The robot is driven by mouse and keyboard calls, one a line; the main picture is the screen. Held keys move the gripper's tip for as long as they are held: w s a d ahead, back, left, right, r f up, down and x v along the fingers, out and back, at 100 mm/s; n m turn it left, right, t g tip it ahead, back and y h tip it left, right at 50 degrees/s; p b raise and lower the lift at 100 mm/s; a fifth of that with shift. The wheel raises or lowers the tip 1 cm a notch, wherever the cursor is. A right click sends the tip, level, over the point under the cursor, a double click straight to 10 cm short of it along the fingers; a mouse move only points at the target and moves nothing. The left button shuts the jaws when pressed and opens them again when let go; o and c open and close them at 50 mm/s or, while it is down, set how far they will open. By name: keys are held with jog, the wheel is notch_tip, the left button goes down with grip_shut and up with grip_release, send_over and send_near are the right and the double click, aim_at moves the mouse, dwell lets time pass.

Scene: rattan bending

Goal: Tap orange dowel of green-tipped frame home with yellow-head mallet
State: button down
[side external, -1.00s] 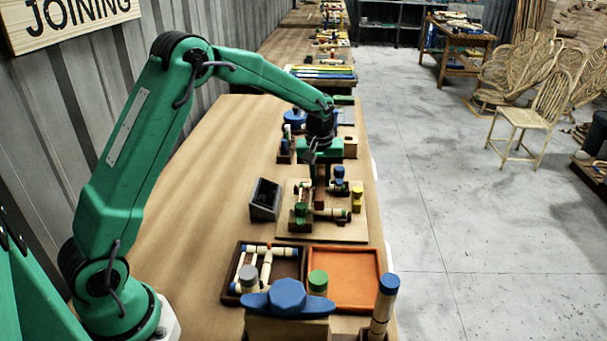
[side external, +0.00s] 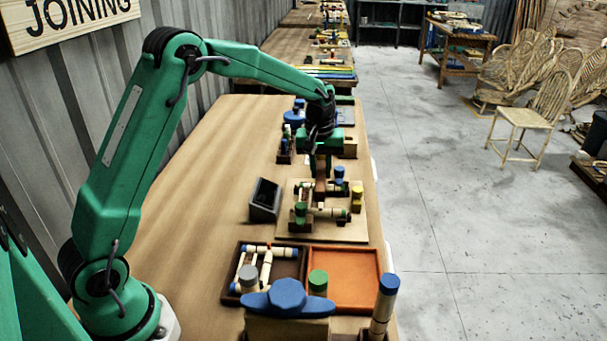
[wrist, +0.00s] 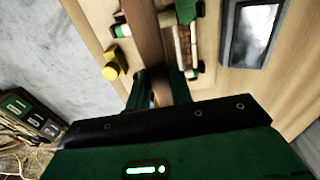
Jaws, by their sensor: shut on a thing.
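My gripper (side external: 321,174) is shut on a brown wooden piece (side external: 320,188), over the work board (side external: 346,233). In the wrist view the piece (wrist: 142,30) runs up from between my fingers (wrist: 160,90); I cannot tell whether it is the mallet's handle. A pale frame (side external: 325,211) with green ends lies on the board below; it also shows in the wrist view (wrist: 184,42), partly hidden by the brown piece. A yellow-topped peg (side external: 357,192) stands at the board's right; in the wrist view this yellow part (wrist: 114,64) is left of my fingers. I cannot make out the orange dowel.
A dark box (side external: 265,200) stands left of the board. Blue-topped and grey-topped things stand nearest the camera. The left tabletop (side external: 205,190) is clear.

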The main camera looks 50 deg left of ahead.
jog(key=shift+f, duration=0.1)
dwell(0.4)
jog(key=shift+f, duration=2.15)
jog(key=shift+f, duration=0.1)
jog(key=shift+s, duration=0.1)
jog(key=shift+r, duration=1.95)
jog(key=shift+r, duration=0.1)
jog(key=shift+r, duration=2.45)
